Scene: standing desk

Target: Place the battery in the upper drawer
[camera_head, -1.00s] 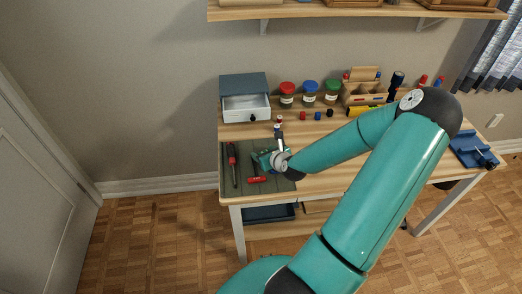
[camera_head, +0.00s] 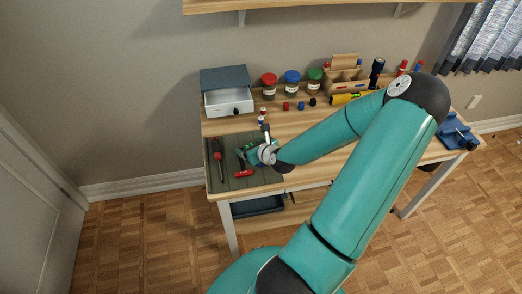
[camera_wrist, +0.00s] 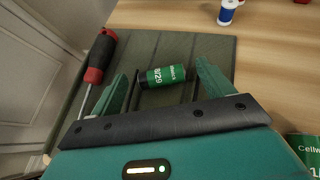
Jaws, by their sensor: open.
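A small green and black battery (camera_wrist: 166,76) lies on the dark mat (camera_wrist: 190,45) in the wrist view. My gripper (camera_wrist: 162,74) is open, with one green finger on each side of the battery. I cannot tell whether either finger touches it. In the head view my gripper (camera_head: 248,152) is low over the mat, and the battery is too small there to make out. A grey box with a pulled-out white drawer (camera_head: 229,108) stands at the back left of the desk. The drawer looks empty.
A red and black screwdriver (camera_head: 218,158) lies left of my gripper, and a red-handled tool (camera_head: 243,173) lies in front. A blue and white cylinder (camera_wrist: 228,12) stands beyond the mat. A green labelled object (camera_wrist: 306,150) is at lower right. Lidded jars (camera_head: 292,84) stand right of the drawer.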

